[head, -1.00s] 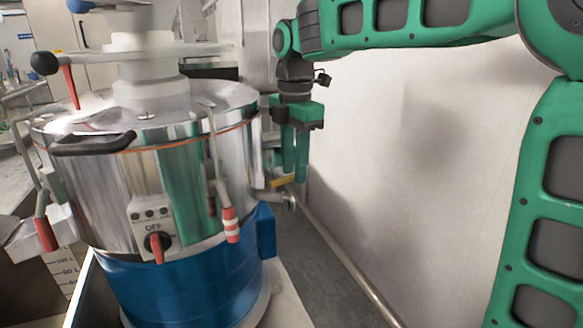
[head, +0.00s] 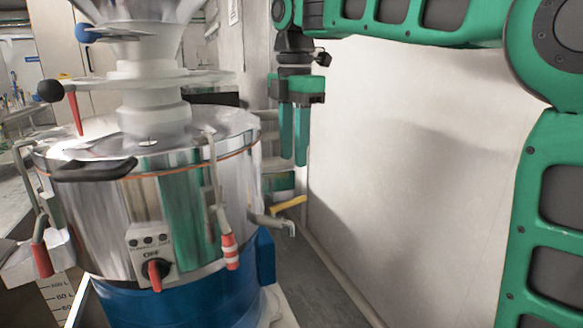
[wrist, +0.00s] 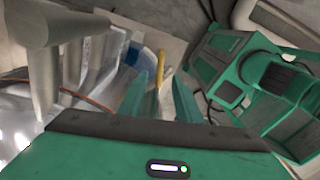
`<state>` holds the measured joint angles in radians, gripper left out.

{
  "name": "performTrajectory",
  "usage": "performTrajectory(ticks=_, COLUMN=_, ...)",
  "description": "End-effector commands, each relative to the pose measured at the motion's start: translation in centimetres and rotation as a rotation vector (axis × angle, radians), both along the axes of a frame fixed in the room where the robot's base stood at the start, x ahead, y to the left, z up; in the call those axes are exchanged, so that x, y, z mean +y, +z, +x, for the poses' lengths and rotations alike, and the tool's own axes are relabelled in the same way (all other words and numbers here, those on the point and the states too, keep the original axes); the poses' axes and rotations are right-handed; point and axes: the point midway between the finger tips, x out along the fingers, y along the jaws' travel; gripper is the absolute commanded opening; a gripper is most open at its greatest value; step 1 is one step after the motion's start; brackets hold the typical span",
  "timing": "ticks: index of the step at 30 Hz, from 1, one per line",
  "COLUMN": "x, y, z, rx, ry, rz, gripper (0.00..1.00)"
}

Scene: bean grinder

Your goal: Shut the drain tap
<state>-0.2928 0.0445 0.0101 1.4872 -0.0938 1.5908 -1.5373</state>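The drain tap (head: 275,223) is a metal spout low on the right side of the shiny steel drum, with a yellow lever (head: 289,203) above it. The lever points out to the right, away from the drum. My gripper (head: 294,163) points down above the lever, apart from it. Its two green fingers are open with an empty gap between them. In the wrist view, the yellow lever (wrist: 160,68) shows beyond the fingers, near the gap. The spout is hard to make out there.
The steel drum (head: 110,210) on its blue base (head: 190,302) fills the left, with a red-tipped clamp (head: 230,250) and an OFF knob (head: 154,271). A white wall (head: 430,200) stands to the right. A pipe (head: 335,275) runs along its foot.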

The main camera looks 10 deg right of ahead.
Motion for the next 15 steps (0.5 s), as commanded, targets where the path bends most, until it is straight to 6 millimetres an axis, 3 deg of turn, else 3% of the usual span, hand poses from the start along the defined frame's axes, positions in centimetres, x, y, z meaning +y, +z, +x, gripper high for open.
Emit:
performTrajectory(ticks=12, x=-0.10, y=0.86, z=0.01, rx=0.000, ry=-0.002, rz=-0.001, gripper=0.31)
performTrajectory(ticks=13, x=-0.09, y=0.85, z=0.01, rx=0.000, ry=-0.002, rz=-0.001, gripper=0.29)
performTrajectory(ticks=15, x=-0.12, y=0.86, z=-0.02, rx=-0.001, ry=-0.006, rz=-0.001, gripper=0.12)
